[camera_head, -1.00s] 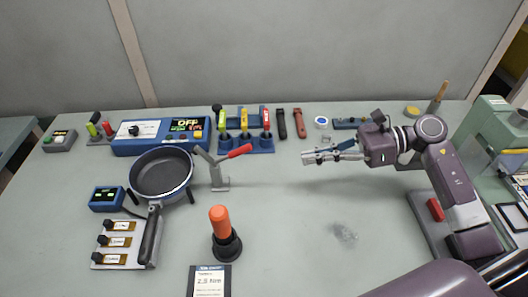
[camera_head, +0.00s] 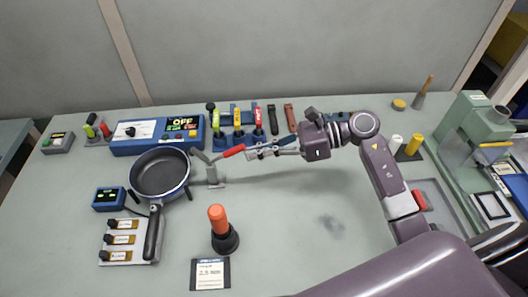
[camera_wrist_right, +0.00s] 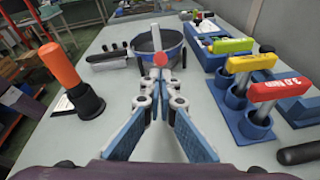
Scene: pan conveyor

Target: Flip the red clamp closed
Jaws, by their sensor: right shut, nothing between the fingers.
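The red clamp handle (camera_head: 233,151) slants up to the right from its grey metal clamp stand (camera_head: 213,174), beside the pan (camera_head: 160,175). My right gripper (camera_head: 251,153) is shut and empty, with its fingertips right at the free end of the red handle. I cannot tell whether they touch. In the right wrist view, the red handle end (camera_wrist_right: 160,61) shows end-on just beyond the closed fingertips (camera_wrist_right: 160,82), with the pan (camera_wrist_right: 170,43) behind it. Most of the clamp body is hidden there. My left gripper is not in view.
An orange-handled tool (camera_head: 219,228) stands upright in front of the clamp. A blue rack (camera_head: 224,146) with coloured-handled tools is behind it. A blue control box showing OFF (camera_head: 160,145) stands at the back left. The table is clear in front of my right arm.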

